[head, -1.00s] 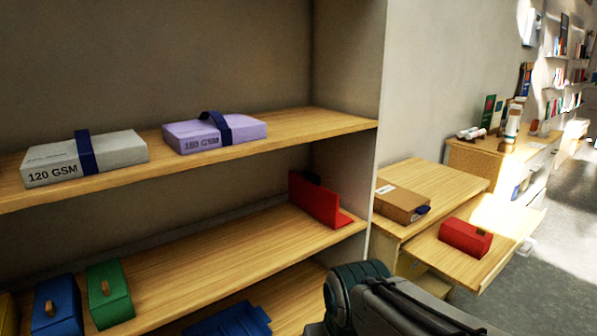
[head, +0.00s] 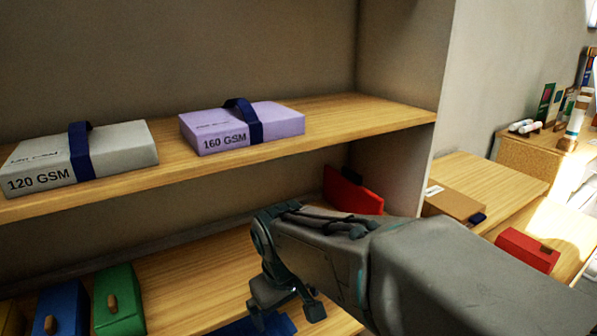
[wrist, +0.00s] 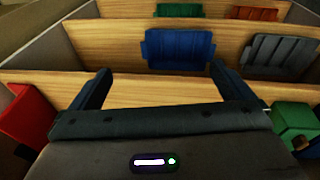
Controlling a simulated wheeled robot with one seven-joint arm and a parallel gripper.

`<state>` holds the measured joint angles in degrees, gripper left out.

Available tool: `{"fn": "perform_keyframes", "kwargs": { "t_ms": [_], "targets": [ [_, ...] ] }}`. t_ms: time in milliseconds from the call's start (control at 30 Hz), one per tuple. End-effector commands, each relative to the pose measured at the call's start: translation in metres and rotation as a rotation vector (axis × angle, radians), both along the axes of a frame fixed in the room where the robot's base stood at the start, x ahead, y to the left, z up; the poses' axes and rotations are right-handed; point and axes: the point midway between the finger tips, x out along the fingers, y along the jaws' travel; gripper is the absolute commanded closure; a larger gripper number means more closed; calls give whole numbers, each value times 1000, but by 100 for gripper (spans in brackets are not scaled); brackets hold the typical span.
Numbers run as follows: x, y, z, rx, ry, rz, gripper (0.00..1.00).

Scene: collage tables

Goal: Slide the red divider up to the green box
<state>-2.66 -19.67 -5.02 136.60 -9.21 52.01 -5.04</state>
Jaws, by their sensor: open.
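The red divider (head: 352,194) stands upright at the right end of the middle shelf, near the side wall; my arm hides its lower part. It also shows at the left edge of the wrist view (wrist: 28,115). The green box (head: 119,302), with a wooden knob, stands at the left of the same shelf and at the right edge of the wrist view (wrist: 292,118). My gripper (head: 286,308) is open and empty, between the divider and the box, touching neither. In the wrist view its fingers (wrist: 160,72) are spread wide over bare wood.
A blue box (head: 61,309) stands left of the green box. Above, the upper shelf (head: 345,116) holds a grey pack (head: 35,168) and a purple pack (head: 275,118). A blue tray (wrist: 180,48) lies lower down. The shelf between divider and green box looks clear.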

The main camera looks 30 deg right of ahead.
Motion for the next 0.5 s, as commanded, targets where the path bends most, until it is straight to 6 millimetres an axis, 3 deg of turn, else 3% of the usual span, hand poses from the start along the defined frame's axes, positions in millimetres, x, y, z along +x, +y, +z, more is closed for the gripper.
{"fn": "perform_keyframes", "kwargs": {
  "t_ms": [100, 500],
  "targets": [
    [38, -36, -6, -128, 79, 116, 0],
    [154, -164, -18, -645, 455, 527, 0]
  ]
}}
